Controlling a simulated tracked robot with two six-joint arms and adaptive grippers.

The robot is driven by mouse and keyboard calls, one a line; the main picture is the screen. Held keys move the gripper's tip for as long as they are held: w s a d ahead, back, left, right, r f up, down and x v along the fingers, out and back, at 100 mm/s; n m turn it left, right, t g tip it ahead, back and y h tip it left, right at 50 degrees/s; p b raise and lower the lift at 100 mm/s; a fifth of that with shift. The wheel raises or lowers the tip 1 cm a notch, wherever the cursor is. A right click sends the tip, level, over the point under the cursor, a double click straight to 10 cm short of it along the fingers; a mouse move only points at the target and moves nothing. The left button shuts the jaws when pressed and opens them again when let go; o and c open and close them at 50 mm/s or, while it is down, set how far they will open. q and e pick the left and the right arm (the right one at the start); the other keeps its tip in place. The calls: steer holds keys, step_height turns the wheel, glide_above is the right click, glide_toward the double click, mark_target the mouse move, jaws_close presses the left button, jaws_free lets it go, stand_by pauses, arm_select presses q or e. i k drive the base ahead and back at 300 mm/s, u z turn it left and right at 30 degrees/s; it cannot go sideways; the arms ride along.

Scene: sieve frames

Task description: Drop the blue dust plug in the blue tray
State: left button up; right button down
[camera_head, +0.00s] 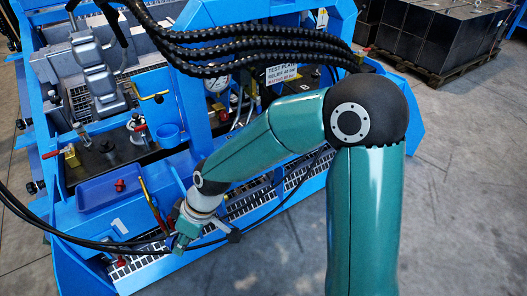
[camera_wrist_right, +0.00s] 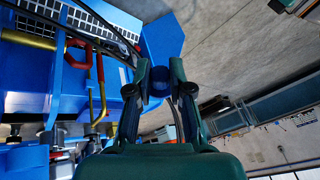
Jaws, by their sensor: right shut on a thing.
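The blue tray (camera_head: 98,193) is a shallow box on the front of the blue machine, left of my right gripper in the head view, with a small red piece (camera_head: 119,185) in it. My right gripper (camera_head: 178,243) is low at the machine's front edge, to the right of and nearer than the tray, apart from it. In the wrist view, my right gripper (camera_wrist_right: 159,82) is shut on the blue dust plug (camera_wrist_right: 158,88), a dark blue round piece between its fingertips. In the head view the plug cannot be made out. My left gripper is not in view.
Black hoses (camera_head: 85,243) run across the front near my right gripper. A yellow and red bent handle (camera_head: 150,198) stands between tray and gripper. Open grey floor lies to the right.

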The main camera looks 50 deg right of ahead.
mark_target(102, 206)
steer(key=i, duration=1.3)
